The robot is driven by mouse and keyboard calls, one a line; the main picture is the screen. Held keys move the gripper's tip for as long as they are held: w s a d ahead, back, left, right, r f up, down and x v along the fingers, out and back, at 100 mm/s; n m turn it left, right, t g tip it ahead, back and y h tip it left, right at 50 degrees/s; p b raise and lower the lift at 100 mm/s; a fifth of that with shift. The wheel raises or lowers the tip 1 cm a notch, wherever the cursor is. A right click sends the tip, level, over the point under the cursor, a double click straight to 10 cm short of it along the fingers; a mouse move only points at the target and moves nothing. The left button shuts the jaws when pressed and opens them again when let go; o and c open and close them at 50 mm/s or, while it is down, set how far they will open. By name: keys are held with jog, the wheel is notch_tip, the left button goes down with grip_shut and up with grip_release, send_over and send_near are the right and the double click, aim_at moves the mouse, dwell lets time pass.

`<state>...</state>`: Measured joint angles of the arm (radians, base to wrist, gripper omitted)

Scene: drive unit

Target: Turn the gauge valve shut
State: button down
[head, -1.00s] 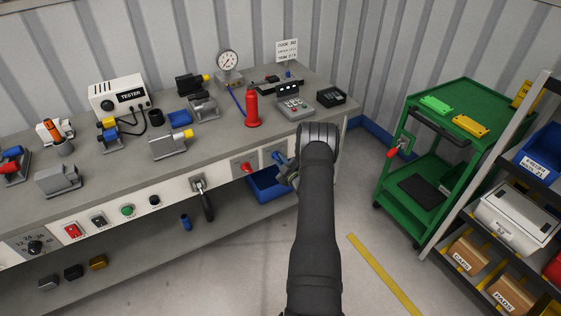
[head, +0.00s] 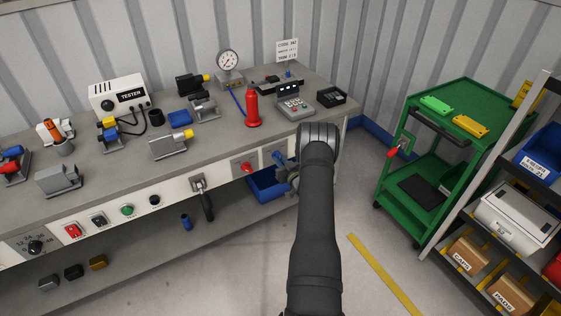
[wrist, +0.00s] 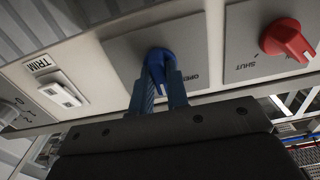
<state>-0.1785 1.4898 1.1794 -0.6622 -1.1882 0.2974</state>
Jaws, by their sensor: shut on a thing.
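The blue valve knob (wrist: 157,62) sits on a grey plate with an OPEN label beside it, on the bench's front panel. In the wrist view my gripper (wrist: 159,88) has one finger on each side of it and is shut on it. The knob's white mark points down in that view. The round pressure gauge (head: 228,62) stands on the bench top at the back.
A red knob (wrist: 287,40) with a SHUT label is close beside the blue one. A white TRIM switch (wrist: 62,90) is on the other side. A blue bin (head: 267,184) is below the panel. A green cart (head: 448,118) stands to the right.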

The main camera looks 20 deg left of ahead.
jog(key=shift+m, duration=4.2)
jog(key=c, duration=1.4)
grip_release()
jog(key=v, duration=1.7)
jog(key=shift+s, duration=0.2)
jog(key=shift+d+r, duration=0.1)
jog(key=shift+d, duration=0.05)
jog(key=x, duration=1.7)
jog(key=shift+w, duration=0.2)
